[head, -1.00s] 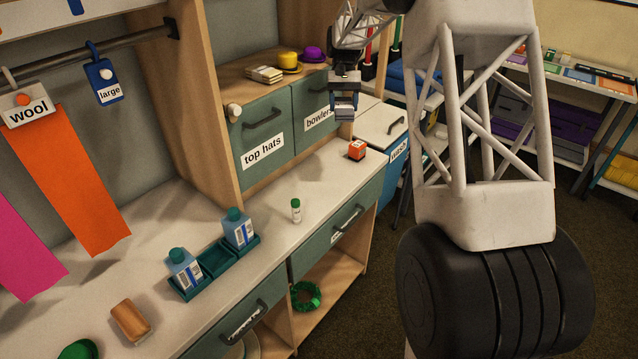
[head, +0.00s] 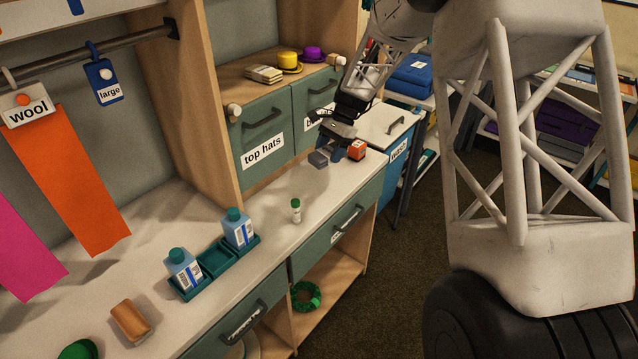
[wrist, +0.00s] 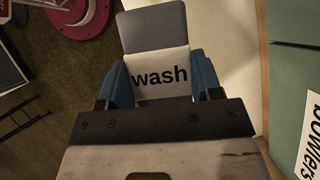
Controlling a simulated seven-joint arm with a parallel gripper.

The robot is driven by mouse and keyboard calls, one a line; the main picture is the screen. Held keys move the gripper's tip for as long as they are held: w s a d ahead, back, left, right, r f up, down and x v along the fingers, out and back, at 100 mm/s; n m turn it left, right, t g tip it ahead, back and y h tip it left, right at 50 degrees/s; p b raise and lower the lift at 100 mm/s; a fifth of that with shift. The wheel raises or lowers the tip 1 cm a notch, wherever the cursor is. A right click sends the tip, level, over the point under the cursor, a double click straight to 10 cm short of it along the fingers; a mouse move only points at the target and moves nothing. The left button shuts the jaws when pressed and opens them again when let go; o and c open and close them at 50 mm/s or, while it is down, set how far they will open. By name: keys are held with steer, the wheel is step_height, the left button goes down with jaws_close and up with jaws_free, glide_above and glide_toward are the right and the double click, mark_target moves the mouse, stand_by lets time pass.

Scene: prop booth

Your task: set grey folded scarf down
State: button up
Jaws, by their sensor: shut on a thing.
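The grey folded scarf (head: 318,159) is a small flat grey block low over the counter's far end in the head view. I cannot tell whether it touches the surface. In the wrist view the scarf (wrist: 155,27) reaches out beyond the jaws, with a white label (wrist: 160,75) reading "wash" on its near part. My gripper (head: 333,152) is shut on it, and the blue finger pads of my gripper (wrist: 163,82) lie along both its sides. Part of the scarf is hidden by the fingers in the head view.
A small white bottle with a green cap (head: 296,210) and a green tray (head: 216,260) with blue bottles stand nearer. A blue "wash" bin (head: 398,158) is past the counter's end. Bare counter (head: 283,188) lies left of the scarf.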

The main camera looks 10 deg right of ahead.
steer(key=s+f+m+t, duration=0.5)
steer(key=s+f+m, duration=0.4)
steer(key=s+m, duration=0.1)
steer(key=shift+a+m+t+y, duration=0.15)
steer(key=shift+m+t+y, duration=0.2)
steer(key=shift+m, duration=0.35)
steer(key=shift+w, duration=0.15)
glide_above(315, 181)
steer(key=s+d, duration=0.1)
steer(key=d, duration=0.1)
steer(key=shift+a+f, duration=0.1)
steer(key=shift+f, duration=0.65)
steer(key=shift+f, duration=1.75)
steer(key=shift+f, duration=0.1)
